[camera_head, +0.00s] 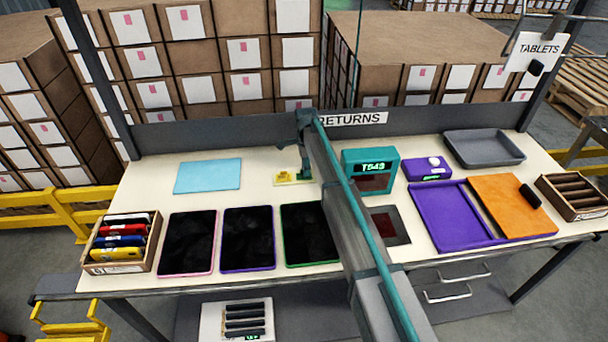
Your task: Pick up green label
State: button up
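No label that I can clearly make out as green shows. A small pale card or sheet (281,181) with yellowish patches lies on the table's back middle; it is too small to read. My gripper (306,174) points down at its right end, seen from behind my arm. I cannot tell whether it touches the card, whether its fingers are open, or whether it holds anything. A tablet with a green edge (308,232) lies in front, dark screen up. A teal device (370,170) with a green lit display reading about "T543" stands right of my arm.
Two more tablets (187,242) (248,238) and a box of coloured cases (123,242) stand left. A blue mat (208,176) lies behind. Right are a purple device (427,170), a purple tray (448,214), an orange panel (512,206), a grey tray (484,148) and a brown box (573,196).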

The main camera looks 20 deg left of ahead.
grip_shut()
jog(key=shift+r, duration=0.15)
